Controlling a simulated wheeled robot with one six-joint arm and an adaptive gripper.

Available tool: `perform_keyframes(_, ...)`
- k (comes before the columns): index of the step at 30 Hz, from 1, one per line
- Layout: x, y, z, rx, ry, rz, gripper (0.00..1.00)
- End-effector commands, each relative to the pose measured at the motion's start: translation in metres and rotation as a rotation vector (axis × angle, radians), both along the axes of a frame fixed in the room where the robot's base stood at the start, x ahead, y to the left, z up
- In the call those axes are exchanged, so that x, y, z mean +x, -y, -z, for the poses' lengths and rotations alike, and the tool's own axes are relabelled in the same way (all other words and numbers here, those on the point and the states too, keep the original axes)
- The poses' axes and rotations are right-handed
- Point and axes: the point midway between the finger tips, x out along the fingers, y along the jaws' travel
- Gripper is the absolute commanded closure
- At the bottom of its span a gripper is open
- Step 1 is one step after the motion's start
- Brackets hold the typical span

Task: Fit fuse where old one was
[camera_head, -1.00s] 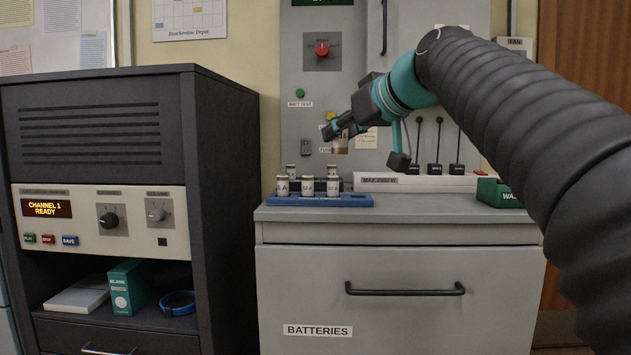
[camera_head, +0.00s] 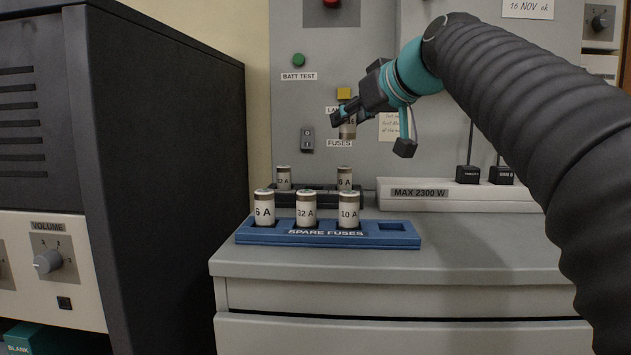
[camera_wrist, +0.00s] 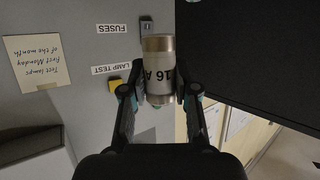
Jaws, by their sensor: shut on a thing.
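My gripper (camera_head: 346,114) is shut on a white fuse with metal end caps (camera_head: 348,129). The wrist view shows this fuse (camera_wrist: 160,72) between both fingers, marked 16 A. It hangs in the air above the back of the cabinet top, in front of the grey panel. Below it is a low dark fuse holder (camera_head: 318,198) with a 32 A or 12 A fuse (camera_head: 284,178) at left and a 6 A fuse (camera_head: 345,178) at right. The space between these two shows no fuse standing up. The front spare fuses partly hide the holder and its sockets.
The blue SPARE FUSES tray (camera_head: 405,241) stands in front with 6 A, 32 A and 10 A fuses upright and an empty slot at right. A white power strip (camera_head: 420,193) lies right of the holder. A dark console (camera_head: 170,160) stands at left.

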Motion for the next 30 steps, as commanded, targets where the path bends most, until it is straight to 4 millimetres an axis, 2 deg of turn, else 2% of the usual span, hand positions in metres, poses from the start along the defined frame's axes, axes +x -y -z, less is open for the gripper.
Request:
perform_keyframes(6, 0.033, -0.031, 0.028, -0.001, -0.005, -0.010, 1.00)
perform_keyframes(15, 0.075, -0.062, 0.058, -0.001, -0.003, -0.009, 1.00)
perform_keyframes(21, 0.084, -0.068, 0.067, 0.000, -0.001, -0.006, 1.00)
perform_keyframes(30, 0.084, -0.067, 0.103, -0.001, -0.001, -0.004, 1.00)
